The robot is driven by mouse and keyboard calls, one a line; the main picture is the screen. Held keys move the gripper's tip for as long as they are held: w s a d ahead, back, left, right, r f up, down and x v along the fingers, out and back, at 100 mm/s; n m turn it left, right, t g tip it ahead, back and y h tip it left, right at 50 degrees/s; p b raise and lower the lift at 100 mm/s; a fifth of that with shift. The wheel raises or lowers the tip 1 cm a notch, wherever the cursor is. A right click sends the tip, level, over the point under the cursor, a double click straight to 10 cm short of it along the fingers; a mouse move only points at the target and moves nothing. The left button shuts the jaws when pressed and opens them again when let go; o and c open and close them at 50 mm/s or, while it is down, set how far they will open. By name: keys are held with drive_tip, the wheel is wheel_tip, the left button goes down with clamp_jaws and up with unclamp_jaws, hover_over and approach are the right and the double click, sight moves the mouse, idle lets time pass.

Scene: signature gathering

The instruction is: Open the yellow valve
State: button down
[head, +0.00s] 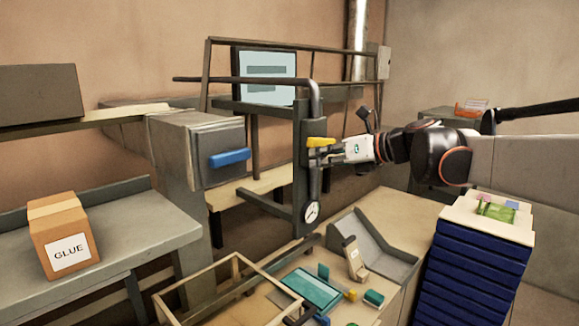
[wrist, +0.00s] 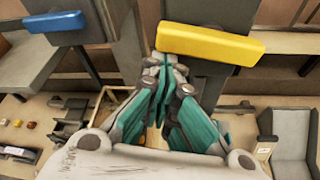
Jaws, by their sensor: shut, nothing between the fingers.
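The yellow valve handle (head: 321,142) is a small lever on a dark upright post with a pipe, in the middle of the head view. In the wrist view the yellow handle (wrist: 210,43) lies nearly level across the top, just beyond the fingertips. My gripper (head: 326,156) is at the post, just below and to the right of the handle. In the wrist view my gripper (wrist: 165,75) has its teal-padded fingers together with nothing between them. Whether the fingertips touch the handle I cannot tell.
A blue handle (head: 230,157) is on a grey box to the left. A gauge (head: 312,211) is low on the post. A GLUE box (head: 65,236) sits on the left bench. Below are a grey tray (head: 372,250), a wooden frame (head: 238,268) and a blue stack (head: 472,270).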

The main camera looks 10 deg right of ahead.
sight(313, 139)
wheel_tip(313, 139, up, 3)
drive_tip(key=m, duration=0.1)
drive_tip(key=m+y, duration=0.1)
drive_tip(key=m, duration=0.1)
drive_tip(key=shift+a+r+g+y, duration=0.1)
drive_tip(key=shift+r+g+y, duration=0.05)
drive_tip(key=shift+g+y, duration=0.2)
drive_tip(key=shift+w+d+r, duration=0.15)
drive_tip(key=shift+d+r, duration=0.1)
drive_tip(key=shift+r, duration=0.5)
drive_tip(key=shift+w+d+r, duration=0.25)
drive_tip(key=shift+d+r, duration=0.1)
drive_tip(key=shift+r, duration=0.15)
drive_tip(key=shift+w+d+r, duration=0.1)
drive_tip(key=shift+d+r, duration=0.05)
